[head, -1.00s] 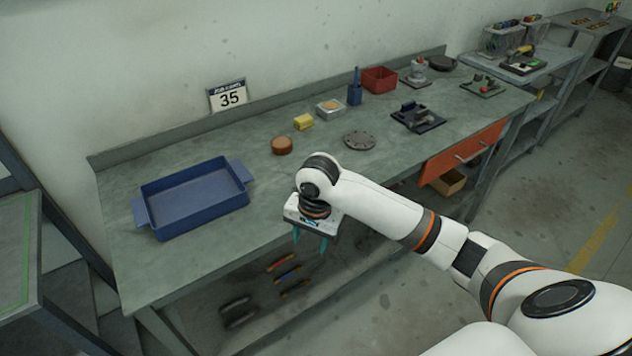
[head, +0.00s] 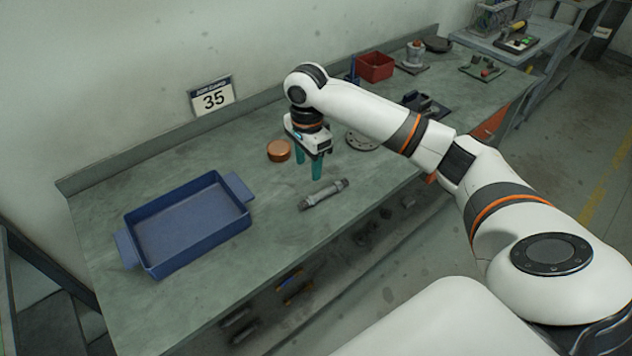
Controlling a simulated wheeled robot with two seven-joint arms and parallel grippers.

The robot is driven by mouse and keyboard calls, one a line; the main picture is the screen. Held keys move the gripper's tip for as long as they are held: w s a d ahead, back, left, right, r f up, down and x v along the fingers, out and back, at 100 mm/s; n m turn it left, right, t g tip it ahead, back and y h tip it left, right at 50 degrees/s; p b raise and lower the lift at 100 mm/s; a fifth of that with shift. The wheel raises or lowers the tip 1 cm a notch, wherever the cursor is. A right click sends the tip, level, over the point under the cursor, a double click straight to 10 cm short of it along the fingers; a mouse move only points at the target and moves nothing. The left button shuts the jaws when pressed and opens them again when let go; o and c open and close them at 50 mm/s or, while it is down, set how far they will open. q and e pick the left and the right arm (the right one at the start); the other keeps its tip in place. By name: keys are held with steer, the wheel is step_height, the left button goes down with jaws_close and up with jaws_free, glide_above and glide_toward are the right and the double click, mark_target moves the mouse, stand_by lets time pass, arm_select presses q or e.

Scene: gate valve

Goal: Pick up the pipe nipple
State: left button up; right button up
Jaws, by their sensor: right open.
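The pipe nipple (head: 323,195), a short grey metal pipe with thicker ends, lies on the workbench (head: 250,270) near its front edge, slanting up to the right. My right gripper (head: 308,172) points down with its two teal fingers apart. It is empty and hangs just above and behind the pipe nipple in the picture, not touching it as far as I can see. My left gripper does not show.
A blue tray (head: 190,222) stands to the left on the bench. A round copper-brown piece (head: 279,151) lies just left of my right gripper. A grey flange disc (head: 362,139) and a red bin (head: 375,66) are farther right. The bench between tray and pipe is clear.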

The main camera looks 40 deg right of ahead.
glide_above(312, 197)
step_height(312, 197, down, 4)
steer(key=shift+a+f+p, duration=0.1)
steer(key=shift+p, duration=0.25)
steer(key=shift+f, duration=0.35)
steer(key=shift+w+f, duration=0.1)
steer(key=shift+f, duration=0.2)
step_height(312, 197, down, 4)
steer(key=shift+f+p, duration=0.15)
steer(key=shift+p, duration=0.55)
steer(key=shift+f, duration=0.45)
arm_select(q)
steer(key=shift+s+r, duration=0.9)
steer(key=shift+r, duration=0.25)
